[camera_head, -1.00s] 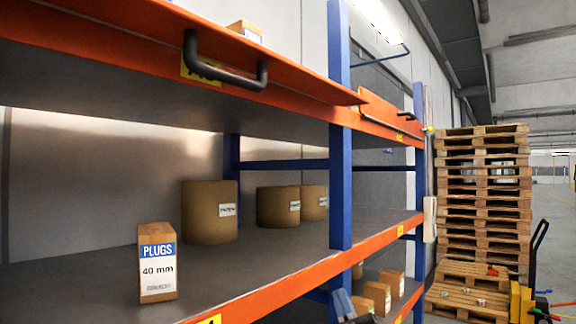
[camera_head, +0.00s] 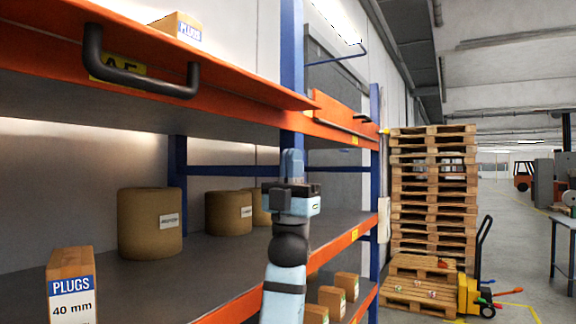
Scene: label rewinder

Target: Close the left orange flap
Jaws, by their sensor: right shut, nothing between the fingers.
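The left orange flap (camera_head: 235,88) runs along the front of the upper shelf. It is tilted outward, and its right end juts past the blue post. Its black handle (camera_head: 140,82) is at the upper left, with a yellow label partly behind it. My right gripper (camera_head: 291,163) is shut and empty, pointing up in front of the blue post, below the flap's right end and apart from the handle. My left gripper is out of view.
A second orange flap (camera_head: 340,112) stands more upright to the right. A PLUGS box (camera_head: 72,285) and brown rolls (camera_head: 150,235) stand on the middle shelf. Stacked pallets (camera_head: 433,190) and a yellow pallet truck (camera_head: 475,295) are at the right. Open floor lies beyond.

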